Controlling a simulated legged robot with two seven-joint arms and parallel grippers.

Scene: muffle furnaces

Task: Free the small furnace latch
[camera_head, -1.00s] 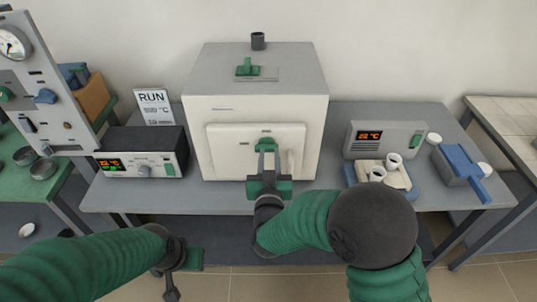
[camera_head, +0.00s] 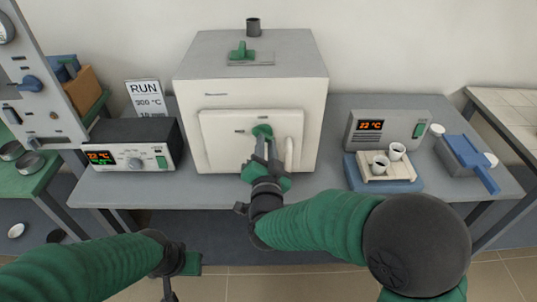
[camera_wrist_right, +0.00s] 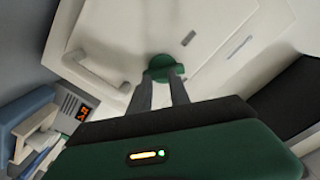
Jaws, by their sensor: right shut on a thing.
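The small white furnace (camera_head: 250,110) stands on the grey bench, its front door (camera_head: 225,140) closed. A green latch knob (camera_head: 262,130) sits on the upper part of the door; it also shows in the right wrist view (camera_wrist_right: 165,67). My right gripper (camera_head: 265,143) is shut on the latch, with its two dark fingers at the knob's sides. The fingers hide part of the latch. In the right wrist view the gripper (camera_wrist_right: 160,88) looks tilted relative to the door. My left gripper (camera_head: 178,265) hangs low at the lower left, away from the bench; its fingers are unclear.
A white door handle (camera_head: 289,153) is just right of my right gripper. A controller (camera_head: 128,158) reading orange digits stands left of the furnace. A grey unit (camera_head: 385,130), a blue tray (camera_head: 352,175) with crucibles and a blue scoop (camera_head: 465,158) are on the right.

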